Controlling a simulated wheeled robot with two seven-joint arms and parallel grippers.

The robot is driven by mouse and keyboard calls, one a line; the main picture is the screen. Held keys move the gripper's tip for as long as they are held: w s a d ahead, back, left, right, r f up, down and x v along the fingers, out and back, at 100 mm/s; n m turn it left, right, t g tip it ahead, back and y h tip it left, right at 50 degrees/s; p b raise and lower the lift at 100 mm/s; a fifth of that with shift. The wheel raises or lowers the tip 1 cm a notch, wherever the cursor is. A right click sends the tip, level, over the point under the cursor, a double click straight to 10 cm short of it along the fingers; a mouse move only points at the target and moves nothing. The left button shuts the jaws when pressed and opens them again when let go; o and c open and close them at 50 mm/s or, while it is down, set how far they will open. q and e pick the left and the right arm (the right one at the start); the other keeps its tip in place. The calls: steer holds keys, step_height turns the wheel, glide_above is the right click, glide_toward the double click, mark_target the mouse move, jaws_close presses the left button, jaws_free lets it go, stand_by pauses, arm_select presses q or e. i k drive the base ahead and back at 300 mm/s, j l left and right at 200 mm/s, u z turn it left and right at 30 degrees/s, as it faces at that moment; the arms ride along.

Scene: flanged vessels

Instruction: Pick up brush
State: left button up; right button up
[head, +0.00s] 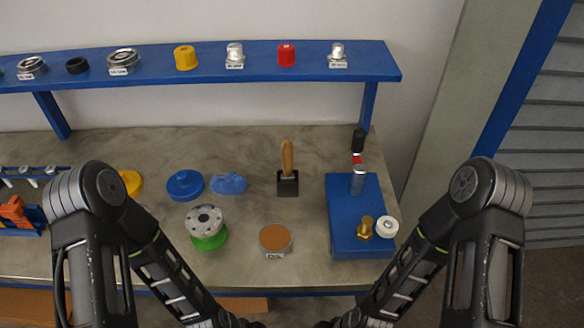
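The brush (287,158) shows in the head view a little right of the middle of the workbench. Its wooden handle points up, and its lower end is at a small dark block (288,184). I cannot tell whether the block is a holder or part of the brush. Both my arms bend in from the sides, and their forearms run down to the bottom middle edge. My grippers are below the picture, so their fingers do not show. Nothing of mine touches the brush.
A blue lump (230,183) and a blue flanged cap (185,185) lie left of the brush. A green and grey flanged vessel (206,227) and a brown-topped tin (275,240) stand nearer. A blue stand (343,190) is at right. A blue shelf (210,70) runs behind.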

mark_target(287, 148)
steer(key=j+u, duration=0.1)
steer(key=u, duration=0.25)
steer(key=k+j+u, duration=0.1)
steer(key=u, duration=0.2)
steer(key=j+u, duration=0.1)
steer(key=u, duration=0.25)
steer(key=z, duration=1.15)
steer(key=k+l+z, duration=0.25)
steer(key=l, duration=0.15)
steer(key=l+z, duration=0.3)
steer(key=l, duration=0.15)
steer(key=k+l+z, duration=0.25)
steer(key=l, duration=0.25)
steer(key=i, duration=0.1)
